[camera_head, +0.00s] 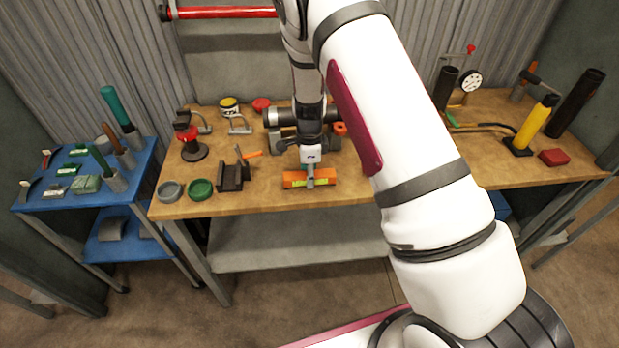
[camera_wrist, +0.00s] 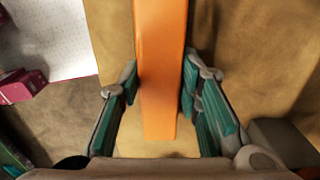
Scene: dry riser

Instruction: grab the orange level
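The orange level (camera_head: 293,180) lies flat near the front edge of the wooden workbench, with a yellow-green window near its middle. It also fills the centre of the wrist view as a long orange bar (camera_wrist: 161,35). My gripper (camera_head: 310,172) is above the level's middle, pointing down. In the wrist view my gripper (camera_wrist: 160,82) is open, with one teal-padded finger on each side of the level. The fingertips are very close to its sides; whether either one touches is hard to tell. The level's middle is partly hidden by my gripper in the head view.
A dark bracket (camera_head: 233,176) stands left of the level, with a green round dish (camera_head: 201,190) beyond it. A metal cylinder (camera_head: 284,117) lies behind my gripper. A yellow cylinder (camera_head: 536,124) stands at the right. The bench front edge is close to the level.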

